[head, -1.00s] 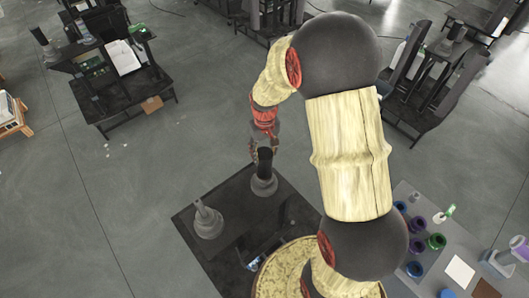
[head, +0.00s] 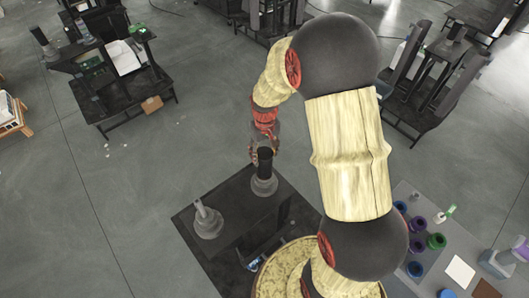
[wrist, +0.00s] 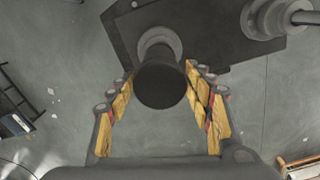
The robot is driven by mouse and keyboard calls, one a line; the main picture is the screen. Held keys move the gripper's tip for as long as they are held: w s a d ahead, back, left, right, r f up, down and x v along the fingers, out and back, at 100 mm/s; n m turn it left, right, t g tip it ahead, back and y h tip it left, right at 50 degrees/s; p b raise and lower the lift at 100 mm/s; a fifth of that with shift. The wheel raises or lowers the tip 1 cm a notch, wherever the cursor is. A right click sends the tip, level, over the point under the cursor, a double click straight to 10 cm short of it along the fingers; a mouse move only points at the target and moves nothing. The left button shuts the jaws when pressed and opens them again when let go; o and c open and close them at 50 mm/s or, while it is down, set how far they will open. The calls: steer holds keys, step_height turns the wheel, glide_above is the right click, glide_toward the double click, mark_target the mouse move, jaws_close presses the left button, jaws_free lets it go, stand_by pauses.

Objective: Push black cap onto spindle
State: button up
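The black cap (head: 265,160) is a dark upright cylinder at the grey spindle (head: 264,186) on the dark table. In the wrist view the cap (wrist: 161,86) shows its round end, with the flanged grey spindle base (wrist: 159,38) behind it. My gripper (head: 265,148) is at the cap's upper part. In the wrist view my gripper's yellow-padded fingers (wrist: 160,78) stand on both sides of the cap, with narrow gaps seeming to show beside it, so it looks open. The join between cap and spindle is partly hidden.
A second grey spindle (head: 207,221) with a thin post stands to the left on the dark table (head: 230,236). A blue item (head: 254,257) lies near its front edge. A grey table (head: 437,262) with coloured rings is at the lower right. Open floor lies beyond.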

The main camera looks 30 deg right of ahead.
steer(key=o, duration=0.4)
steer(key=shift+w+r, duration=0.1)
steer(key=shift+o, duration=1.3)
steer(key=shift+o, duration=1.2)
steer(key=shift+r, duration=0.35)
steer(key=shift+r+p, duration=0.35)
steer(key=shift+p, duration=0.05)
steer(key=shift+r+p, duration=0.3)
steer(key=shift+r, duration=0.2)
steer(key=shift+r+p, duration=1.45)
steer(key=shift+r, duration=0.95)
